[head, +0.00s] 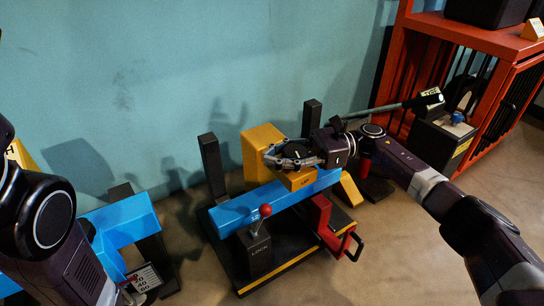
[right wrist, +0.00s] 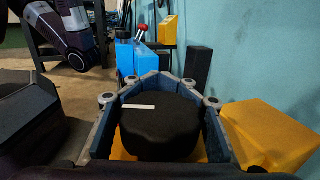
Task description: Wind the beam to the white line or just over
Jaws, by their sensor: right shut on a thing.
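The blue beam (head: 235,212) lies across a black stand between dark uprights, in the middle of the head view. My right gripper (head: 292,158) is over a yellow block marked UP (head: 300,181) at the beam. In the right wrist view its fingers are shut around a round black knob (right wrist: 160,130) with a white mark on top. Blue parts (right wrist: 126,58) show behind the fingers there. I cannot make out the white line for the beam. My left arm shows at the left of the head view; its gripper is not visible.
A black LOCK post with a red-ball lever (head: 265,210) stands before the beam. A red part with a black handle (head: 340,232) is to its right. Another blue piece (head: 122,222) and a numbered plate are at left. An orange rack (head: 440,35) stands at back right.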

